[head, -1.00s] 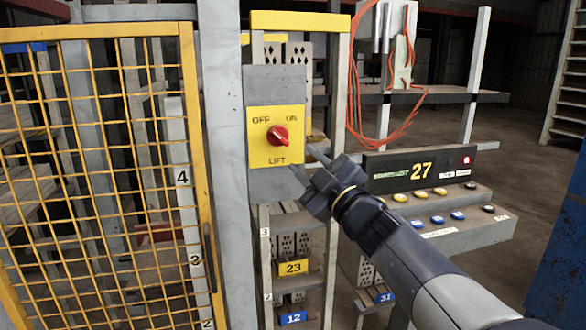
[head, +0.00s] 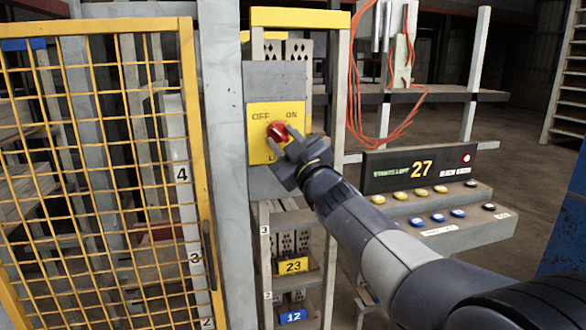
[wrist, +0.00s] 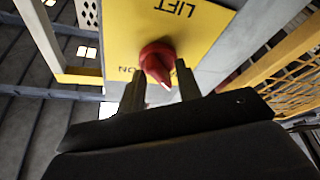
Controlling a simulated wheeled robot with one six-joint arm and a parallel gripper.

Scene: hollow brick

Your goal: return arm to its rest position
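The red rotary switch (head: 277,131) sits on a yellow plate (head: 260,150) marked OFF, ON and LIFT, on a grey post box. My gripper (head: 283,141) is right in front of it and covers part of the switch and the LIFT label. In the wrist view, the red switch (wrist: 157,62) shows between the tips of my gripper's two spread fingers (wrist: 161,78). The gripper is open; whether a finger touches the switch I cannot tell. The white mark on the switch points down and slightly right in the wrist view. My arm stretches from the lower right.
A yellow mesh gate (head: 100,180) stands left of the post. A console (head: 430,205) with several buttons and a display reading 27 is at right, near hanging orange cables (head: 385,125). Numbered brick racks (head: 293,266) stand below the switch. Open floor lies behind the console.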

